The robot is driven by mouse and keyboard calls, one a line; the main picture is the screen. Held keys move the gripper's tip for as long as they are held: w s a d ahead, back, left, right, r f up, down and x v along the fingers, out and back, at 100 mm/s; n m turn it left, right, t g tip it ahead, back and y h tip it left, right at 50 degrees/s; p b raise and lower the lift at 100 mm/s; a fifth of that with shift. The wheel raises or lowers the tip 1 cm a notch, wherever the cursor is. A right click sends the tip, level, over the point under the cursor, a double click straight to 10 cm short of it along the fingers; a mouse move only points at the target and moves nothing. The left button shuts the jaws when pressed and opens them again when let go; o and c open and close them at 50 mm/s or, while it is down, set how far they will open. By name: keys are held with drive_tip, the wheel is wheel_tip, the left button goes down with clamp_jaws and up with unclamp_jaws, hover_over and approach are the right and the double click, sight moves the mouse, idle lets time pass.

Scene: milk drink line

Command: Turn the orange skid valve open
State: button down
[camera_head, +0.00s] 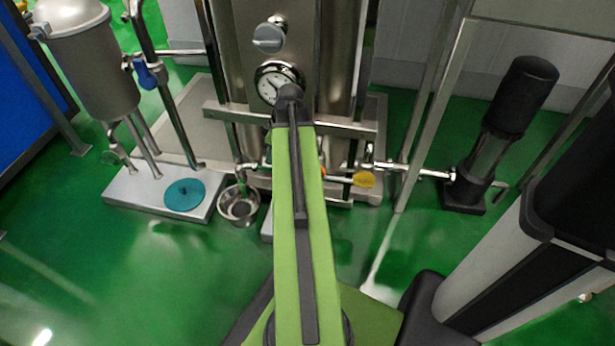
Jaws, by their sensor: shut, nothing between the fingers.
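A small orange patch (322,171) shows just right of my green arm, low on the front pipework of the steel skid. It may be part of the orange valve; my arm hides the rest, so I cannot tell how its handle is turned. My arm rises from the bottom middle and ends in view at a dark joint below the round gauge (278,81). My gripper's fingers do not show, so I cannot tell where they are relative to the valve.
A yellow handle (364,179) sits on the pipe to the right. A metal bowl (239,206) and a teal disc (184,194) lie left. A black-topped pump (522,95) stands right, beyond a steel frame post (436,115). Green floor is open at lower left.

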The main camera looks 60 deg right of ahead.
drive_tip(key=s+d+t, duration=0.1)
drive_tip(key=s+d, duration=0.7)
drive_tip(key=s, duration=0.1)
drive_tip(key=shift+n, duration=0.4)
wheel_tip(320, 180, down, 12)
drive_tip(key=b, duration=1.2)
drive_tip(key=shift+w+r, duration=0.1)
